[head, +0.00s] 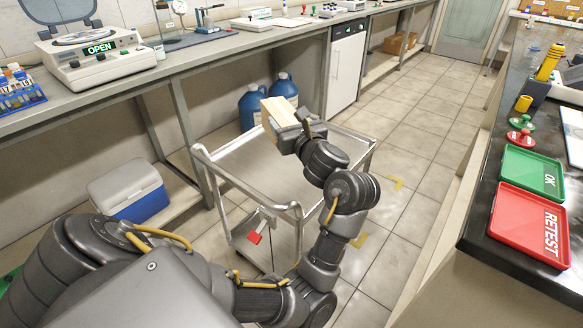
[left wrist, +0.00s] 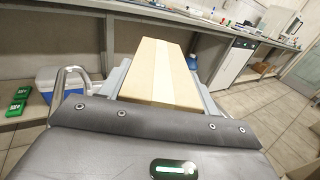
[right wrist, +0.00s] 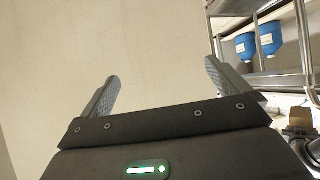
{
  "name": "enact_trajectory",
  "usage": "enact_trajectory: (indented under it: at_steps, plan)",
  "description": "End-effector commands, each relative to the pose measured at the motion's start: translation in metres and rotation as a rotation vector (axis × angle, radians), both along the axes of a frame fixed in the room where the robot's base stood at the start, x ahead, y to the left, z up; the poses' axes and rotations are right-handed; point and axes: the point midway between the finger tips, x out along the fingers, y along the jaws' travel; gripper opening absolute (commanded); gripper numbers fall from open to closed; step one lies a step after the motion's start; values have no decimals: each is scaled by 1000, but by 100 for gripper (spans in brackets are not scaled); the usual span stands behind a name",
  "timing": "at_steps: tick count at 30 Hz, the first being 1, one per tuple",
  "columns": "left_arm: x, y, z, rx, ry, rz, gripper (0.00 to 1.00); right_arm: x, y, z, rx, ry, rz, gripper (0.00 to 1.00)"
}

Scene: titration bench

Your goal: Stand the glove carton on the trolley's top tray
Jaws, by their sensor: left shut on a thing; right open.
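The glove carton, a tan box with a paler stripe (head: 279,111), is held by my left gripper (head: 288,124) at the far end of the trolley's top tray. It also shows between the fingers in the left wrist view (left wrist: 160,70). The trolley's top tray (head: 240,165) is a bare metal tray with a raised tubular rail. The head view does not make clear whether the carton's underside, partly hidden by the gripper, touches the tray. My right gripper (right wrist: 160,75) is open and empty before a plain pale surface; it does not show in the head view.
Blue jugs (head: 282,88) stand under the left bench behind the trolley. A blue and white cool box (head: 130,190) is at the trolley's left. The right bench holds green (head: 533,171) and red (head: 527,222) trays.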

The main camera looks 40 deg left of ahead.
Motion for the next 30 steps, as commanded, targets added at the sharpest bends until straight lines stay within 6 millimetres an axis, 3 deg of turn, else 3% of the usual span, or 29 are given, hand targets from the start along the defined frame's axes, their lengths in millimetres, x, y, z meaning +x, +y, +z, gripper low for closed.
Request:
enact_trajectory:
  at_steps: [1,6,13,23,30]
  plan:
    - [-2,2,-13,0,0,26,30,-2,0,7,5,-26,3,100]
    - [-9,6,-24,2,-2,78,30,-6,1,31,14,-67,7,100]
    - [-4,9,-27,4,-1,85,30,-6,5,37,20,-86,11,100]
    - [65,41,-61,7,3,85,30,6,27,64,96,-280,66,100]
    - [102,57,-104,5,2,84,30,8,49,97,187,-482,124,100]
